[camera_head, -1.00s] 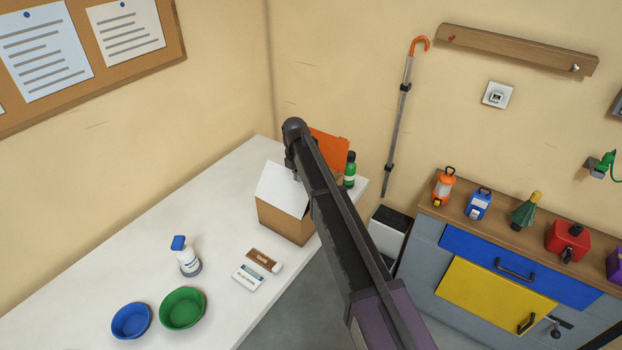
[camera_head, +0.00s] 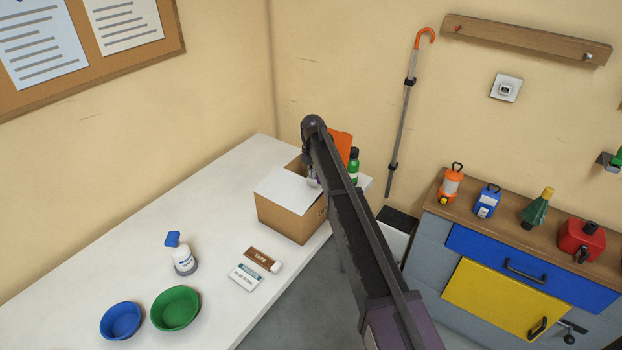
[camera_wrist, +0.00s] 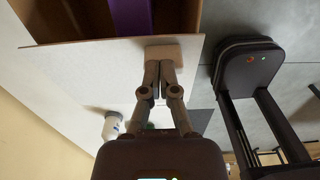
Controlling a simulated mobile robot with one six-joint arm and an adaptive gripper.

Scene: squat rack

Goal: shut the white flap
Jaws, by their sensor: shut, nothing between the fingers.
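A brown cardboard box (camera_head: 285,217) stands at the right edge of the white table. Its white flap (camera_head: 287,190) lies nearly level over the near part of the box top. An orange flap (camera_head: 341,143) stands up at the far side, partly behind my arm. My gripper (camera_head: 314,181) is at the right end of the white flap, mostly hidden by my arm. In the wrist view my gripper (camera_wrist: 162,55) is shut and empty, with its tips at the edge of the white flap (camera_wrist: 105,65). A purple thing (camera_wrist: 130,18) shows inside the open part of the box.
A green bottle (camera_head: 354,165) stands just right of the box. The table's left part is clear.

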